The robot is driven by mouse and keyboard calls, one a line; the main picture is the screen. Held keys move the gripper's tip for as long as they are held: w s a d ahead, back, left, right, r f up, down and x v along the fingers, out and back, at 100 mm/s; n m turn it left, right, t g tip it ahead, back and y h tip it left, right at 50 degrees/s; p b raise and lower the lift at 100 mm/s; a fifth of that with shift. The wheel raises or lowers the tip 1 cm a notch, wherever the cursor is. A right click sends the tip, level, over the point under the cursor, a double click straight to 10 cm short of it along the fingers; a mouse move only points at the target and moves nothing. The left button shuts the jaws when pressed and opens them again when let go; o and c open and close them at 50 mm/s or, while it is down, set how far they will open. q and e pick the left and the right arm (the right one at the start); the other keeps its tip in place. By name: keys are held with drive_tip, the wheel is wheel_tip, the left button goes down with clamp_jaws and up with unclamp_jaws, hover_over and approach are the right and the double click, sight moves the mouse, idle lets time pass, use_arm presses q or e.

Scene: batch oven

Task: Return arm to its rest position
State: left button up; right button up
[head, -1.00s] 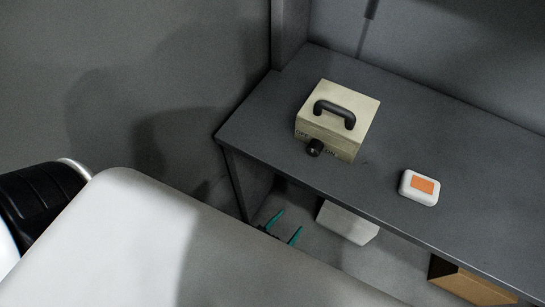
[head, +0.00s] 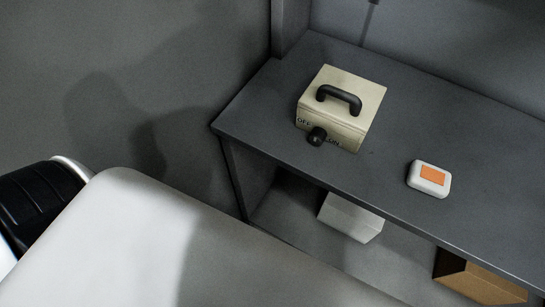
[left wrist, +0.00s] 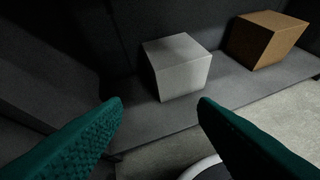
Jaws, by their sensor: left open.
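In the left wrist view, my left gripper (left wrist: 160,112) is open. Its two teal fingers are spread apart with nothing between the tips. Beyond them a white box (left wrist: 178,68) stands on a low shelf, apart from the fingers. In the head view the left gripper does not show. A batch oven (head: 341,107), a beige box with a black top handle and a black knob between OFF and ON labels, stands on the dark table. The knob (head: 316,137) is on its front face. My right gripper is not in view.
A white case with an orange label (head: 429,179) lies on the table (head: 275,110), right of the oven. Below, the white box (head: 351,217) and a brown cardboard box (head: 478,279) stand on the lower shelf. The tabletop between oven and case is clear.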

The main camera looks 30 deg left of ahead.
use_arm(q)
drive_tip(key=shift+s+a+f, duration=0.15)
drive_tip(key=shift+s+f, duration=0.15)
drive_tip(key=shift+f, duration=0.5)
drive_tip(key=s+a+f+n+g+y, duration=0.1)
drive_tip(key=s+a+f+g, duration=0.3)
drive_tip(key=s+a+f, duration=0.2)
drive_tip(key=s+a+f+n+g+y, duration=0.1)
drive_tip(key=s+a+f+g, duration=0.4)
drive_tip(key=s+f, duration=0.6)
drive_tip(key=shift+a+y, duration=0.4)
drive_tip(key=shift+a, duration=0.45)
drive_tip(key=shift+d, duration=0.1)
